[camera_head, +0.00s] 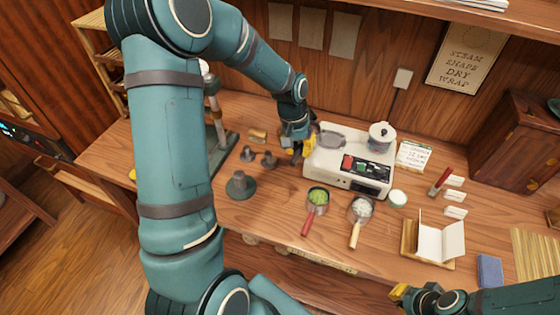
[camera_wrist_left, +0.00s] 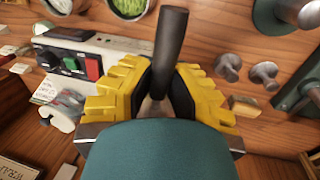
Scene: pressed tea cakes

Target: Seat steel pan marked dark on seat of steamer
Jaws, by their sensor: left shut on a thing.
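The steamer (camera_head: 350,160) is a white box with a dark control panel, also in the left wrist view (camera_wrist_left: 105,50). At its back left is a grey round shape (camera_head: 332,138); I cannot tell whether it is the seat or the pan. My left gripper (camera_head: 297,150) is at the steamer's left edge. In the left wrist view it is shut on a dark handle (camera_wrist_left: 171,45); the rest of that piece is mostly hidden by my wrist. No "dark" marking is readable. My right gripper (camera_head: 400,292) is at the bottom right, its fingers unclear.
A lidded pot (camera_head: 381,137) stands on the steamer's right. In front lie a red-handled pan with green filling (camera_head: 318,196) and a wood-handled pan with white filling (camera_head: 361,208). Small grey weights (camera_head: 269,160) and a round-based block (camera_head: 240,186) stand left.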

